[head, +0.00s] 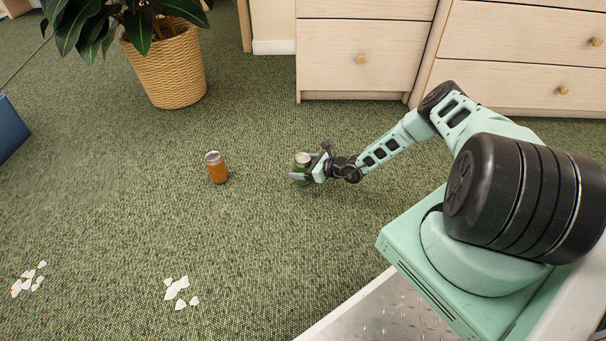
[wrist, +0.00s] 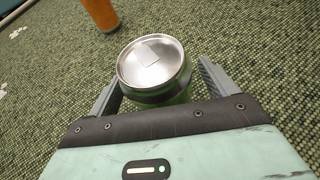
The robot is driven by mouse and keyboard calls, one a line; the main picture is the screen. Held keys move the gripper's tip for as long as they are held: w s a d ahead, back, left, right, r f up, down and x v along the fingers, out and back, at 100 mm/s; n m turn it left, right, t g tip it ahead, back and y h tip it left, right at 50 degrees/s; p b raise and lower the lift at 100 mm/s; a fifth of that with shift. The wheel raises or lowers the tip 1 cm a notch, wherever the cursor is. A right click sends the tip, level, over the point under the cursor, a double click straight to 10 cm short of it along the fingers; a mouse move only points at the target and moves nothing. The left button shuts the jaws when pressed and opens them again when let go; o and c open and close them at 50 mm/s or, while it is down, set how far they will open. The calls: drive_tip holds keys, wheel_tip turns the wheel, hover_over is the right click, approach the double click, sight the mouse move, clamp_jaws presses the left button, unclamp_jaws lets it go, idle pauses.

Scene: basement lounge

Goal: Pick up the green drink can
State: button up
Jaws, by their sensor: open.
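The green drink can (head: 302,161) stands upright on the green carpet, partly hidden behind my gripper in the head view. In the wrist view the can (wrist: 154,68) shows its silver lid and part of its green side. My gripper (head: 304,177) is at the can, low over the carpet. In the wrist view my gripper (wrist: 160,82) is open, with one finger on each side of the can. A gap shows at the right finger; whether the left finger touches cannot be told.
An orange can (head: 217,168) stands on the carpet to the left. A potted plant in a wicker basket (head: 167,64) and wooden drawers (head: 363,62) stand behind. White scraps (head: 178,291) lie at the front left. The carpet between the cans is clear.

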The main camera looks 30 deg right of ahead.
drive_tip(key=c, duration=1.1)
drive_tip(key=shift+o, duration=0.2)
